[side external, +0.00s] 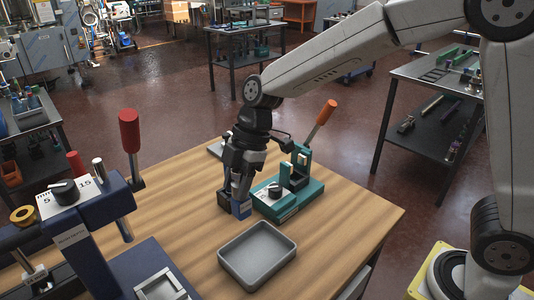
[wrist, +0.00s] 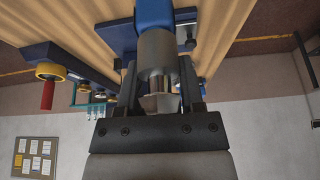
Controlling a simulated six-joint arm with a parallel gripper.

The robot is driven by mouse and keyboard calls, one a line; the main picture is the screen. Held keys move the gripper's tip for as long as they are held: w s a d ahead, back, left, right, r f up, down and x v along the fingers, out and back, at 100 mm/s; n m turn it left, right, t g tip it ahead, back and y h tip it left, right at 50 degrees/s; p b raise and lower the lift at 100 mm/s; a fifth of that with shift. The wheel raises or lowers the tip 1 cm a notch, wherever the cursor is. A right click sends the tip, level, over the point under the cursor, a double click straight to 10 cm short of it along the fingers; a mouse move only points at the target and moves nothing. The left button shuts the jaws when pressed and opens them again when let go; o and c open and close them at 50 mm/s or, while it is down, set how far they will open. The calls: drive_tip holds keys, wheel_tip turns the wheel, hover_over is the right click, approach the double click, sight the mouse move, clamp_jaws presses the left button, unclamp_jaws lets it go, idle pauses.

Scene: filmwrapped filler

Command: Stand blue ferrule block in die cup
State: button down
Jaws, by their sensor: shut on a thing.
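My gripper (side external: 239,192) points down over the wooden table, just left of the teal press. In the wrist view a bright blue part (wrist: 154,12) shows beyond a grey cylinder (wrist: 157,52) between the fingers. I cannot tell whether the block touches what is under it. The die cup is not clearly made out.
The teal press (side external: 288,196) with an orange-handled lever stands close to the right of my gripper. An empty grey tray (side external: 257,256) lies in front. A dark blue machine (side external: 92,235) with a red-handled lever fills the left. The table's right front corner is clear.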

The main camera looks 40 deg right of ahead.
drive_tip(key=shift+r, duration=0.1)
idle(0.5)
drive_tip(key=shift+m, duration=0.3)
drive_tip(key=r, duration=0.5)
drive_tip(key=shift+w+d+r, duration=0.15)
drive_tip(key=shift+d+r, duration=0.2)
drive_tip(key=shift+r, duration=0.05)
drive_tip(key=w+d+m+t+h, duration=0.2)
drive_tip(key=w+d+m, duration=0.2)
drive_tip(key=d+m, duration=0.65)
drive_tip(key=w+d+m+t+h, duration=0.25)
drive_tip(key=d+m, duration=0.45)
drive_tip(key=d, duration=0.7)
drive_tip(key=shift+n, duration=0.25)
drive_tip(key=f, duration=0.5)
drive_tip(key=shift+w+f, duration=0.1)
drive_tip(key=shift+w, duration=0.2)
drive_tip(key=shift+f, duration=0.1)
drive_tip(key=shift+f, duration=2.75)
drive_tip(key=shift+f, duration=1.4)
